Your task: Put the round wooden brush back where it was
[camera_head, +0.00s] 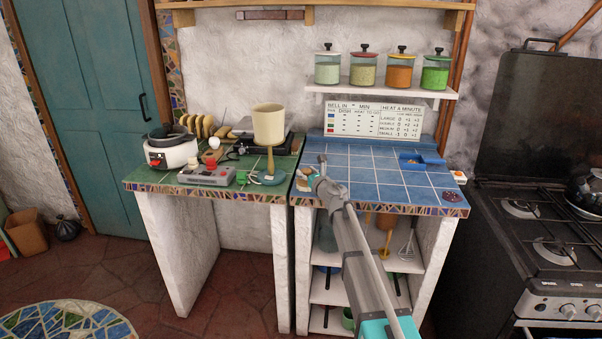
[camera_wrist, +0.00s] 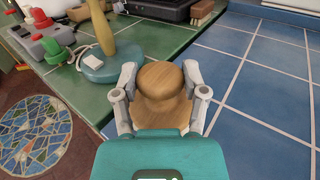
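The round wooden brush (camera_wrist: 163,88), with a rounded knob on a wider base, sits between the two fingers of my gripper (camera_wrist: 162,82) in the wrist view. The fingers press close on both sides of it, and its underside is hidden. In the head view my gripper (camera_head: 312,180) is low at the left front part of the blue-tiled counter, near its border with the green-tiled one. The brush (camera_head: 306,171) shows only as a small tan patch there. I cannot tell whether it touches the tiles.
On the green counter (camera_head: 150,186) stand a cream-shaded lamp (camera_head: 269,125), a grey console (camera_head: 205,175) and a white cooker (camera_head: 171,153). A blue tray (camera_head: 422,162) lies at the right on the blue counter (camera_head: 375,185), whose middle is clear. The stove (camera_head: 545,235) is further right.

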